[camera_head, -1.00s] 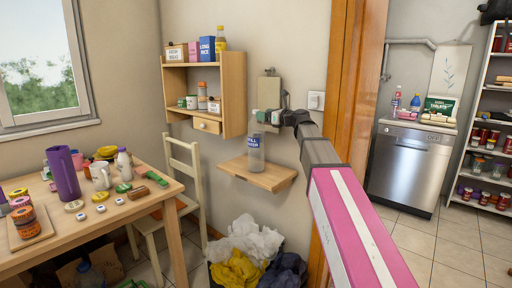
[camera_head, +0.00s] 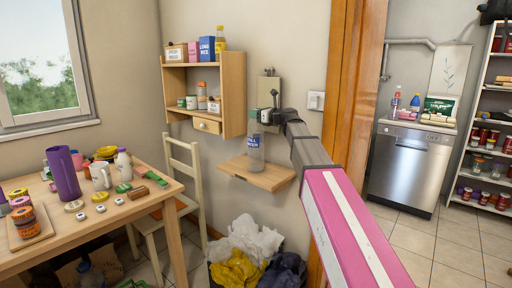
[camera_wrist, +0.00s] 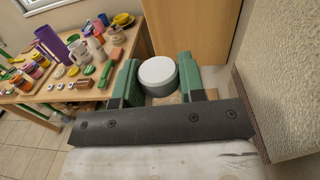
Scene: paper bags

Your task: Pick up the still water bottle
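The still water bottle (camera_head: 256,155) is clear with a blue and white label. It stands upright on the small wooden wall shelf (camera_head: 275,180). My gripper (camera_head: 262,117) is at the bottle's top, reaching in from the right. In the wrist view, the green fingers of my gripper (camera_wrist: 159,78) stand apart on both sides of a round white-topped cap (camera_wrist: 157,71). The cap lies between them, very close to both fingers. I cannot tell whether they touch it. The rest of the bottle is hidden below the cap in the wrist view.
A wooden wall cabinet (camera_head: 234,95) with jars and boxes hangs left of the bottle. A chair (camera_head: 187,165) and a cluttered table (camera_head: 150,208) are further left. Bags (camera_head: 245,240) fill the floor below the shelf. A wooden door frame (camera_head: 345,85) is at the right.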

